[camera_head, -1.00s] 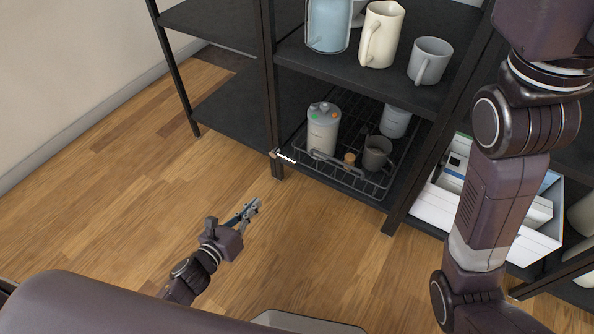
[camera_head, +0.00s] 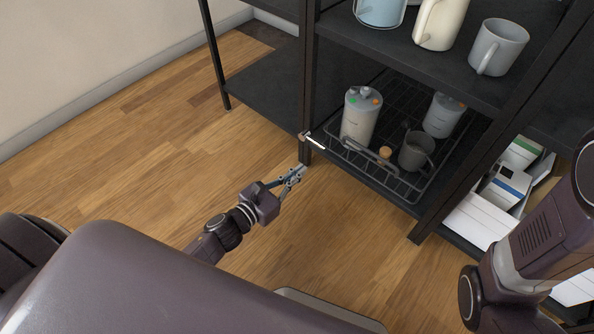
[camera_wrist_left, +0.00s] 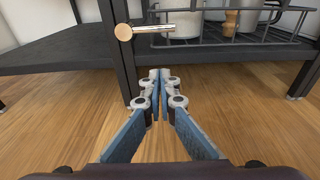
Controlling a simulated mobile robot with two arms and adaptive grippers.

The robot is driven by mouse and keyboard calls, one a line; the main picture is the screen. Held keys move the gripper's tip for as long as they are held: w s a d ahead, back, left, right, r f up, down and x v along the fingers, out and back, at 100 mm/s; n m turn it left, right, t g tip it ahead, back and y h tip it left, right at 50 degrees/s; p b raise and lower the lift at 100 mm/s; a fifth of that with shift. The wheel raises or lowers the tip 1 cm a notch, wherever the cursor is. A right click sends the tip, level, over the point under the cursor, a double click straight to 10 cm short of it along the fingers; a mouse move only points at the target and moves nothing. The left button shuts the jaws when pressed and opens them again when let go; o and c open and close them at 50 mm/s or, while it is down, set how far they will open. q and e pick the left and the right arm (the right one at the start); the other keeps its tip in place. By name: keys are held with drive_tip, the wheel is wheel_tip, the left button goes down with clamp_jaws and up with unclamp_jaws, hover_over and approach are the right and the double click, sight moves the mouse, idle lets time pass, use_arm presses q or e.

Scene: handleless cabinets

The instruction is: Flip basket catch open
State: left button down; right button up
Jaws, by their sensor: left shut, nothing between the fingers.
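A wire basket (camera_head: 405,186) sits on the lower shelf of the dark rack. Its catch (camera_head: 316,142), a small pale bar with a round gold-coloured end, is at the basket's front left corner, by the rack post. In the left wrist view the catch (camera_wrist_left: 150,30) lies level, pointing right from its round end in front of the post. My left gripper (camera_head: 298,172) is shut and empty, in front of the post and below the catch. In the left wrist view its fingertips (camera_wrist_left: 158,74) are together below the catch, apart from it. My right gripper is out of view.
The basket holds a pale canister (camera_head: 360,118), a dark mug (camera_head: 416,151), a grey cup (camera_head: 443,115) and a small cork-coloured piece. Mugs stand on the shelf above. A rack post (camera_head: 308,80) rises beside the catch. A white box (camera_head: 480,215) is at right. The floor in front is clear.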

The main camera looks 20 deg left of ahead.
sight(321, 154)
use_arm(q)
drive_tip(key=b+x, duration=0.2)
drive_tip(key=x, duration=0.5)
drive_tip(key=shift+w+f, duration=0.15)
drive_tip(key=shift+w, duration=0.15)
drive_tip(key=shift+s+a+r+p, duration=0.1)
drive_tip(key=shift+s+r+p, duration=0.1)
drive_tip(key=shift+r+p, duration=0.55)
drive_tip(key=shift+s+d+r+p, duration=0.1)
drive_tip(key=shift+s+r+p, duration=0.1)
drive_tip(key=shift+r+p, duration=0.5)
drive_tip(key=shift+s+a+r+p, duration=0.1)
drive_tip(key=shift+s+r+p, duration=0.1)
drive_tip(key=shift+r+p, duration=0.55)
drive_tip(key=shift+n+p, duration=0.3)
drive_tip(key=shift+p, duration=0.05)
